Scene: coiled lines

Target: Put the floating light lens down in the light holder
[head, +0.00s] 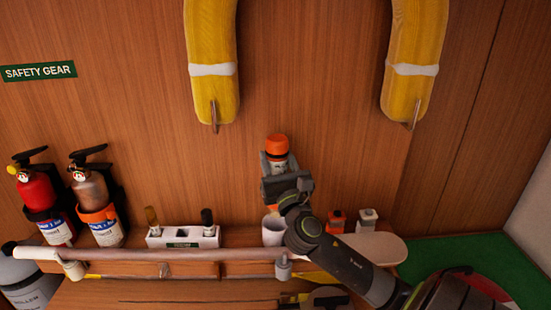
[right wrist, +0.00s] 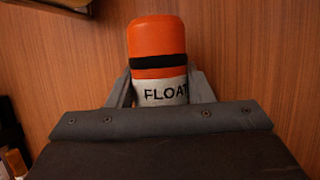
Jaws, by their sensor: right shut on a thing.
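The floating light lens (head: 277,146) is upright, with an orange top. In the right wrist view the lens (right wrist: 163,40) also shows a black band and a white part reading "FLOAT". My right gripper (head: 277,165) is shut on its lower part and holds it up in front of the wood wall. The gripper's two fingers (right wrist: 160,92) flank the white part. A white cup-like holder (head: 272,230) stands on the shelf below the gripper, partly hidden by my right arm; I cannot tell for sure that it is the light holder. My left gripper is not in view.
A white box (head: 183,238) with two bottle-like things stands left of the cup. Two extinguishers (head: 38,200) (head: 97,200) hang farther left. A white rail (head: 150,254) runs along the shelf front. Small orange and white items (head: 367,218) stand right of my arm. Yellow rings (head: 212,60) hang above.

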